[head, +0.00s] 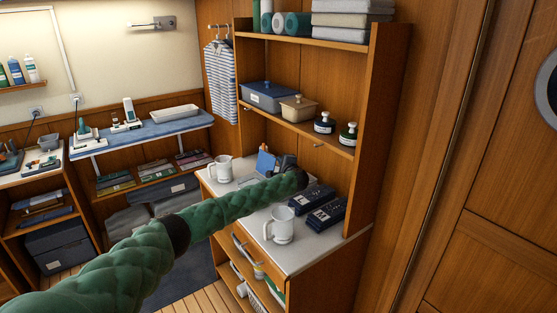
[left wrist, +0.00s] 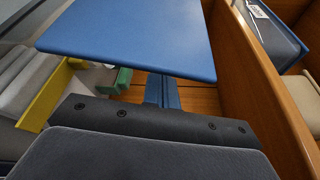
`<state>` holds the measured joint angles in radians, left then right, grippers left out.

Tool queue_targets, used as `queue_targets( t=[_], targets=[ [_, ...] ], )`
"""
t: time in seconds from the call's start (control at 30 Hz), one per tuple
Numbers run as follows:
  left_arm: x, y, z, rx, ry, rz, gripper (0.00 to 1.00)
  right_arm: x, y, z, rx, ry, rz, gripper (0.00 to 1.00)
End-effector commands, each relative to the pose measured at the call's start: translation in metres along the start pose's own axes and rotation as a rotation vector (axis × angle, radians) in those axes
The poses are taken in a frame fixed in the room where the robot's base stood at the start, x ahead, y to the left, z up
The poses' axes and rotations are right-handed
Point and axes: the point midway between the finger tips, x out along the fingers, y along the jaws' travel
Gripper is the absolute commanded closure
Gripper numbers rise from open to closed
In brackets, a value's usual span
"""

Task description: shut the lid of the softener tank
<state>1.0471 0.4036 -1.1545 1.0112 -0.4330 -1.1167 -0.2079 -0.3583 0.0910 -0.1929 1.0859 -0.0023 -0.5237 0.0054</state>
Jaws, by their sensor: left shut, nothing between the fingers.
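A small blue panel (head: 266,161), which looks like the raised lid of the softener tank, stands tilted up on the white counter. Below it a pale, low shape shows, partly hidden by my gripper and arm; I cannot make out the tank clearly. My left gripper (head: 274,173) is shut and empty, close beside the panel on its right. In the left wrist view a broad flat blue panel (left wrist: 140,35) fills the top, just ahead of the dark gripper body. I cannot tell whether they touch. My right gripper is not in view.
A white jug (head: 221,169) stands left of the panel and a white mug (head: 281,226) nearer the front. Dark blue boxes (head: 326,214) lie to the right. A shelf (head: 300,125) with a blue bin (head: 268,97) and bottles overhangs the counter.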

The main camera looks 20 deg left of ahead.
Motion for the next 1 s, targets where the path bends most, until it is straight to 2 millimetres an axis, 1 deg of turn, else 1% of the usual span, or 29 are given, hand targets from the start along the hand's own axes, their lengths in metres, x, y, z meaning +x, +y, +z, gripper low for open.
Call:
queue_targets(
  t=[0.03, 0.13, 0.4, 0.87, 0.93, 0.97, 1.0],
  targets=[
    [-0.001, -0.003, 0.005, 0.001, -0.001, 0.000, 1.00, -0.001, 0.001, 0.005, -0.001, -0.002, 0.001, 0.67],
    [-0.003, -0.002, 0.009, 0.001, -0.001, 0.001, 1.00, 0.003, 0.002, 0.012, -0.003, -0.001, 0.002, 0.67],
    [-0.004, 0.001, 0.013, 0.001, -0.001, 0.002, 1.00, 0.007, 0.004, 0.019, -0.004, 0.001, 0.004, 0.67],
    [-0.005, 0.002, 0.013, -0.010, -0.001, -0.003, 1.00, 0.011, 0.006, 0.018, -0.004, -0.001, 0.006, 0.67],
    [-0.005, 0.002, 0.013, -0.019, -0.001, -0.007, 1.00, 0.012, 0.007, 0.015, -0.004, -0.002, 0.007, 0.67],
    [-0.006, 0.002, 0.013, -0.024, -0.001, -0.009, 1.00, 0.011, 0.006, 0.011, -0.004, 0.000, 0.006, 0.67],
    [-0.006, 0.003, 0.013, -0.032, -0.001, -0.012, 1.00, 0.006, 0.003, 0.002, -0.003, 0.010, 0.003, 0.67]
  ],
)
